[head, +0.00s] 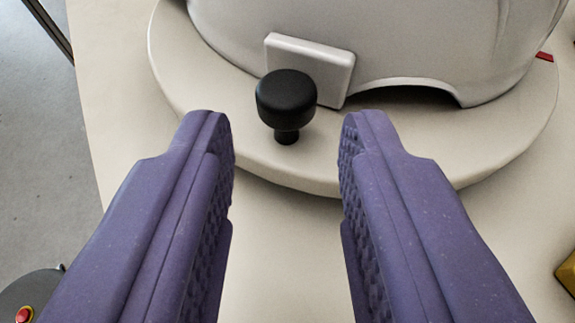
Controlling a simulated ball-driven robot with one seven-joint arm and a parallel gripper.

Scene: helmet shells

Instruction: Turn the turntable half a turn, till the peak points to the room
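The turntable (400,170) is a round cream disc on a table. A black knob (287,98) stands upright on a short stem near its front edge. A white helmet shell (420,50) sits on the turntable, with a pale rectangular block (318,68) at its lower front, just behind the knob. Only the lower part of the shell shows, and I cannot make out its peak. My gripper (287,130) has two purple textured fingers. It is open, with one fingertip to the left and one to the right of the knob, apart from it. Nothing is between the fingers nearer to me.
A red mark (544,57) is at the turntable's right edge. A yellow object (567,271) is at far right, and a red button (24,314) at lower left.

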